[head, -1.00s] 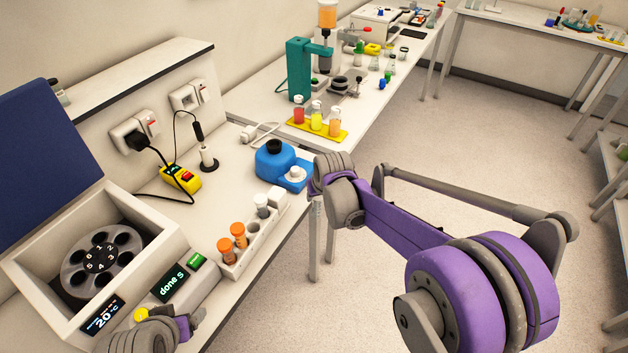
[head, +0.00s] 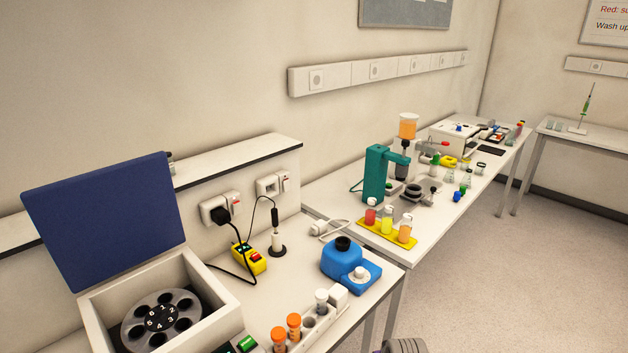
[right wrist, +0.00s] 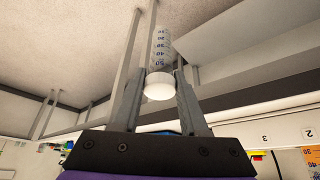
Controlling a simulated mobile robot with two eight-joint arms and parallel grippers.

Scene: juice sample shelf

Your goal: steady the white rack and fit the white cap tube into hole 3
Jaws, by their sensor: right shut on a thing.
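The white rack (head: 309,340) stands on the near bench at the bottom of the head view, partly cut off by the frame. Two orange-capped tubes (head: 286,330) and a pale-capped tube (head: 321,300) stand in it, with a white block (head: 338,295) at its far end. In the right wrist view my right gripper (right wrist: 160,84) is shut on the white cap tube (right wrist: 161,45), with its white cap toward the camera. The rack's labels 2 and 3 (right wrist: 265,138) show at the right edge of that view. My left gripper is out of view.
A centrifuge (head: 164,312) with its blue lid raised stands left of the rack. A blue device (head: 345,262) sits behind the rack, near the bench edge. A yellow power unit (head: 250,259) with cables lies farther left.

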